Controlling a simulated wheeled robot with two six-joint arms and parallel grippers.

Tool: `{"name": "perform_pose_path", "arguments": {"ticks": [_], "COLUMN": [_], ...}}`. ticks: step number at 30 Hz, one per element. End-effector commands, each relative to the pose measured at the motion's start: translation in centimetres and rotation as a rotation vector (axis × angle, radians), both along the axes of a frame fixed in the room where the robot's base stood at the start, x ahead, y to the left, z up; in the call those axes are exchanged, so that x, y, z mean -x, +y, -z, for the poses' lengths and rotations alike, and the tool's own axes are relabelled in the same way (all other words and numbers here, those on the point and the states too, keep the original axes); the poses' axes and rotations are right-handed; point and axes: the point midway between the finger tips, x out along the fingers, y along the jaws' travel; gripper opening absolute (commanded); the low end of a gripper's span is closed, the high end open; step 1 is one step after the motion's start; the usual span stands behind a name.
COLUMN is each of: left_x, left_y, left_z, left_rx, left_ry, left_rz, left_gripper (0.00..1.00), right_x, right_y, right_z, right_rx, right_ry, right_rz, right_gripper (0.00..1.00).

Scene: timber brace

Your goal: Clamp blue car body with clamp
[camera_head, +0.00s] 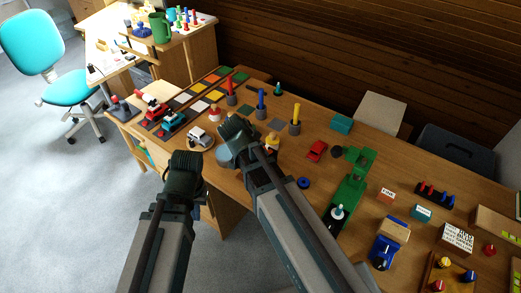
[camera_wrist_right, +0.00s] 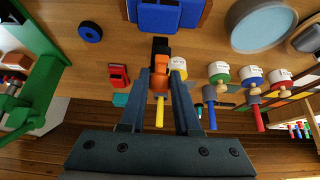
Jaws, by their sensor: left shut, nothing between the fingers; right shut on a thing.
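An orange and black piece that looks like the clamp (camera_wrist_right: 160,78) is between the fingers of my right gripper (camera_wrist_right: 160,88), which is shut on it. Its black end points at a blue block that looks like the blue car body (camera_wrist_right: 166,15), on a brown wooden piece at the top of the right wrist view. In the head view my right arm appears to hide both. My right gripper (camera_head: 235,140) is over the table's middle. My left gripper (camera_head: 184,165) is shut and empty, left of it.
Coloured pegs in holders (camera_head: 262,101) stand behind.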

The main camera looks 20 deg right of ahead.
Motion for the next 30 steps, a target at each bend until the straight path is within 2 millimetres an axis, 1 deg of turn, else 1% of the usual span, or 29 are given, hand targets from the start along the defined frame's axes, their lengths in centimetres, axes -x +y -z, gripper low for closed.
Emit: {"name": "perform_pose_path", "arguments": {"ticks": [11, 12, 16, 25, 28, 30], "left_x": [0.0, 0.0, 0.0, 0.0, 0.0, 0.0], "left_y": [0.0, 0.0, 0.0, 0.0, 0.0, 0.0], "left_z": [0.0, 0.0, 0.0, -0.1, -0.7, -1.5], "left_rx": [0.0, 0.0, 0.0, 0.0, 0.0, 0.0], "left_ry": [0.0, 0.0, 0.0, 0.0, 0.0, 0.0], "left_rz": [0.0, 0.0, 0.0, 0.0, 0.0, 0.0], "left_gripper": [0.0, 0.0, 0.0, 0.0, 0.0, 0.0], "right_x": [0.2, 0.2, 0.2, 0.1, 0.3, 0.5], "right_y": [0.2, 0.2, 0.2, 0.1, 0.3, 0.6], "right_z": [0.1, 0.1, 0.1, -0.1, -0.7, -1.4], "right_rx": [-0.006, -0.006, -0.005, -0.002, -0.003, -0.002], "right_ry": [0.005, 0.005, 0.004, 0.002, 0.002, 0.002], "right_rz": [0.0, 0.0, 0.0, 0.0, -0.001, -0.002], "right_gripper": [0.0, 0.38, 0.61, 0.61, 0.61, 0.61]}}
